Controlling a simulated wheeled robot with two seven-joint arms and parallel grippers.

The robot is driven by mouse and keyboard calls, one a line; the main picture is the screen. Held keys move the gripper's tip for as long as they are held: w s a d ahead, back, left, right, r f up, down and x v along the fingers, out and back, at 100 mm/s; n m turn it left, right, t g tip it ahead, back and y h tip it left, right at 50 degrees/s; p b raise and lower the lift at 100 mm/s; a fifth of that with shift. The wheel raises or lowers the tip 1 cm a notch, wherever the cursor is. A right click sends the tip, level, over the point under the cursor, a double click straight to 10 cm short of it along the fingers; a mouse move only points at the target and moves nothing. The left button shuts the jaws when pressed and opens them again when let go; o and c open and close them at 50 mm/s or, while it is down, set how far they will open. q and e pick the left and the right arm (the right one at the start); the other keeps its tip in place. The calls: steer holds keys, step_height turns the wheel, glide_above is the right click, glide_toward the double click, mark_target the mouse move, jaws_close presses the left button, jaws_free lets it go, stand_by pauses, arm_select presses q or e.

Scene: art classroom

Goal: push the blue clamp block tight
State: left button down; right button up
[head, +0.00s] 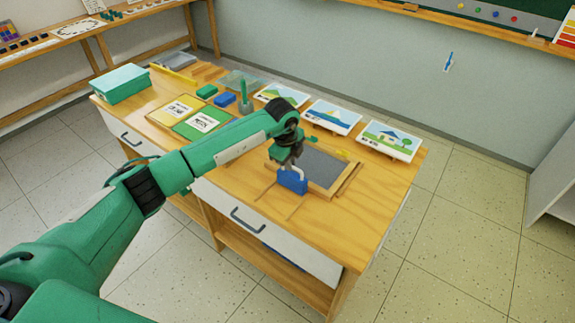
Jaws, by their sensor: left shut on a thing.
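The blue clamp block (292,182) stands at the near edge of a wood-framed dark grey panel (318,165) on the wooden table. A pale handle shows on top of the block. My left gripper (292,166) points down from above and is shut on the blue clamp block by this handle. The fingertips are small and partly hidden. I cannot tell whether the block touches the frame. My right gripper is not in view.
Thin wooden strips (297,207) lie in front of the block. Picture cards (391,141) line the table's back right. Yellow and green cards, a teal box (121,84) and small blocks lie to the left. The table's front right corner is clear.

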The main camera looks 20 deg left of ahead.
arm_select(q)
steer(key=shift+w+r, duration=0.15)
steer(key=shift+r, duration=0.05)
steer(key=c, duration=1.8)
jaws_free()
steer(key=o, duration=0.3)
steer(key=shift+w+d+f, duration=0.1)
steer(key=shift+w+f, duration=0.05)
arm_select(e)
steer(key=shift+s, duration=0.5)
